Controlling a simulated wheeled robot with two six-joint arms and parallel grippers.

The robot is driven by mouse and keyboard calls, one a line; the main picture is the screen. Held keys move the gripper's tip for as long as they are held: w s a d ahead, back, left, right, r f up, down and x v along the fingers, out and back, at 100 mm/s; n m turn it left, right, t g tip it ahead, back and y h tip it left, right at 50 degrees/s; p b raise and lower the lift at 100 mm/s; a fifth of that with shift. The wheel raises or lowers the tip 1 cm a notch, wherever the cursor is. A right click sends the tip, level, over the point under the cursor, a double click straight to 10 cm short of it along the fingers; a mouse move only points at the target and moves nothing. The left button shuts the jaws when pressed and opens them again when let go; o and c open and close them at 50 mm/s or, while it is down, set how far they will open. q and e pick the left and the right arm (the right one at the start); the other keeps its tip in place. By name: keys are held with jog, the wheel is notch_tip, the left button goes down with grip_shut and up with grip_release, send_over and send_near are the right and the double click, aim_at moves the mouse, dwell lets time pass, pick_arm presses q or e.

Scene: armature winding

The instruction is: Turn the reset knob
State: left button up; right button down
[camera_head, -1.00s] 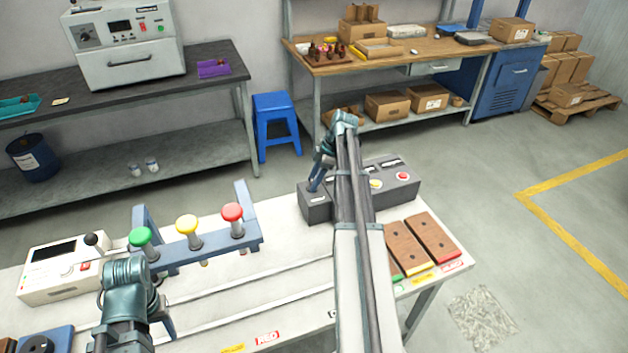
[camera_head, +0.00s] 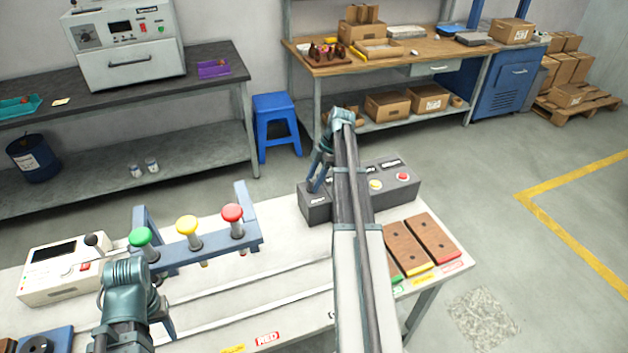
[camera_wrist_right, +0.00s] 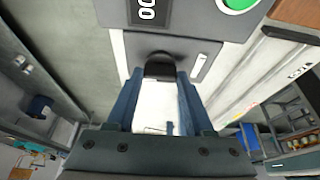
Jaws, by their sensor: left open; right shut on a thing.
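The reset knob (camera_wrist_right: 160,66) is a small black knob on the dark grey control box (camera_head: 318,209). In the right wrist view it sits between the two blue fingers of my right gripper (camera_wrist_right: 160,85), which is shut on it. In the head view my right gripper (camera_head: 315,184) reaches down to the left end of the box, and the knob is hidden there. My left gripper (camera_head: 166,322) is open over the front left of the white table, with its fingers mostly hidden by its own wrist.
A blue rack (camera_head: 215,251) holds green, yellow and red spools. A white meter box (camera_head: 60,270) stands at the left. The table's middle is clear.

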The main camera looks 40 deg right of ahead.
jog(key=shift+c, duration=1.4)
grip_release()
jog(key=p+v, duration=1.2)
jog(key=v, duration=0.2)
jog(key=shift+p, duration=0.4)
jog(key=shift+s+f, duration=0.1)
jog(key=shift+f, duration=0.05)
